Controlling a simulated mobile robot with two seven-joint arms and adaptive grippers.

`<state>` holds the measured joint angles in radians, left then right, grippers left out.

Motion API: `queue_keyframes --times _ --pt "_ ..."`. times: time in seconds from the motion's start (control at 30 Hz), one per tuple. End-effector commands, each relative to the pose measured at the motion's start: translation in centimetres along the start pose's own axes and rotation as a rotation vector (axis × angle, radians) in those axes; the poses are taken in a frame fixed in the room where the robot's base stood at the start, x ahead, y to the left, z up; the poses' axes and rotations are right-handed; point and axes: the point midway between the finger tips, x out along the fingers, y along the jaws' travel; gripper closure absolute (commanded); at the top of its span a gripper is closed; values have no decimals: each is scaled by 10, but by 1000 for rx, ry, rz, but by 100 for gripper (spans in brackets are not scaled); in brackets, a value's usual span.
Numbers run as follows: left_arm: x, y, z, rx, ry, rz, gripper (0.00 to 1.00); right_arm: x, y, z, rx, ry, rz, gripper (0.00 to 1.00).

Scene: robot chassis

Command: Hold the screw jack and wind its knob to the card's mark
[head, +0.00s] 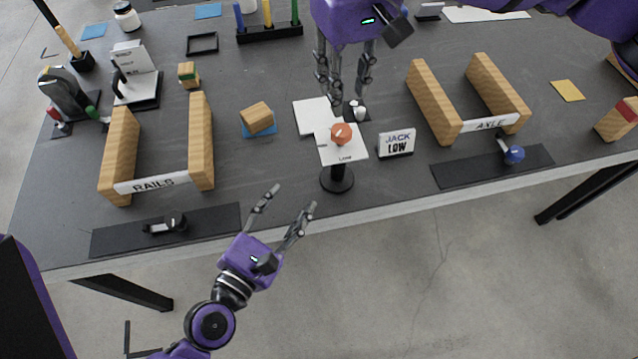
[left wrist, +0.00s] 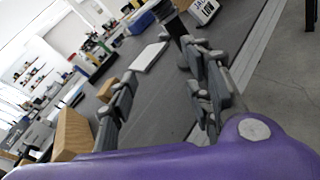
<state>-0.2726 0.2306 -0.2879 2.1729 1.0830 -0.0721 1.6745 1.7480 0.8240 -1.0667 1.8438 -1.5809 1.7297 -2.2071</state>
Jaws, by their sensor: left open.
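The screw jack stands near the table's front edge, with a round black base (head: 337,180), a white plate marked LOW and an orange knob (head: 341,133) on top. Its dark post also shows at the top of the left wrist view (left wrist: 174,24). The card (head: 397,143) reading JACK LOW stands just right of it. My left gripper (head: 293,197) is open and empty, front-left of the jack, its fingers pointing toward the base without touching. My right gripper (head: 346,104) points down behind and above the knob, its fingers apart and nothing seen between them.
A wooden rails fixture (head: 151,183) stands left and a wooden axle fixture (head: 490,122) right, each with a dark strip in front. A wooden block (head: 256,116) on a blue square lies left of the jack. A white sheet (head: 310,115) lies behind it.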

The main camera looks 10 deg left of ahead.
Motion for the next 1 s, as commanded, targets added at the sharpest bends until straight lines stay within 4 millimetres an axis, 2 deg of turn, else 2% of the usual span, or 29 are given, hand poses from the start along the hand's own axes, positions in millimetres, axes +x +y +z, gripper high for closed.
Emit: queue_keyframes --times 0.03,0.2,0.4,0.57,1.0 --pt "15 -7 8 -55 -43 -17 54 0 0 0 0 0 0 69" --pt "49 -24 22 -259 -126 -60 54 0 0 0 0 0 0 69" --pt "68 -30 22 -385 -152 -83 54 0 0 0 0 0 0 69" --pt "80 -31 22 -412 -154 -85 54 0 0 0 0 0 0 69" --pt "139 -34 33 -412 -155 -84 54 0 0 0 0 0 0 69"
